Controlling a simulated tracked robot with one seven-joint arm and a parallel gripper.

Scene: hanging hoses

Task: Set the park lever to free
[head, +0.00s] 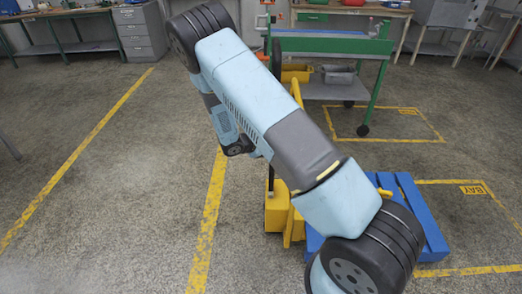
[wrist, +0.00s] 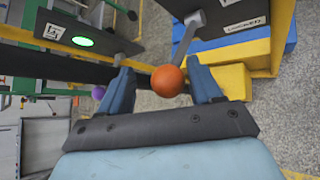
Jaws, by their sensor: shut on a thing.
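An orange ball knob (wrist: 167,80) sits between the two blue fingers of my gripper (wrist: 162,88) in the wrist view, and my gripper is shut on it. A grey lever rod (wrist: 186,38) runs from the knob up to a dark panel (wrist: 215,18). A label that seems to read LOCKED (wrist: 245,23) is on that panel, right of the rod. In the head view my own arm hides the gripper, the knob and the lever.
Another dark panel (wrist: 65,24) carries a lit green lamp (wrist: 83,41) and a label too small to read. A purple ball (wrist: 98,93) lies beyond the left finger. A yellow stand (head: 277,208), blue pallet (head: 432,228) and green trolley (head: 378,92) surround the arm. Floor at left is clear.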

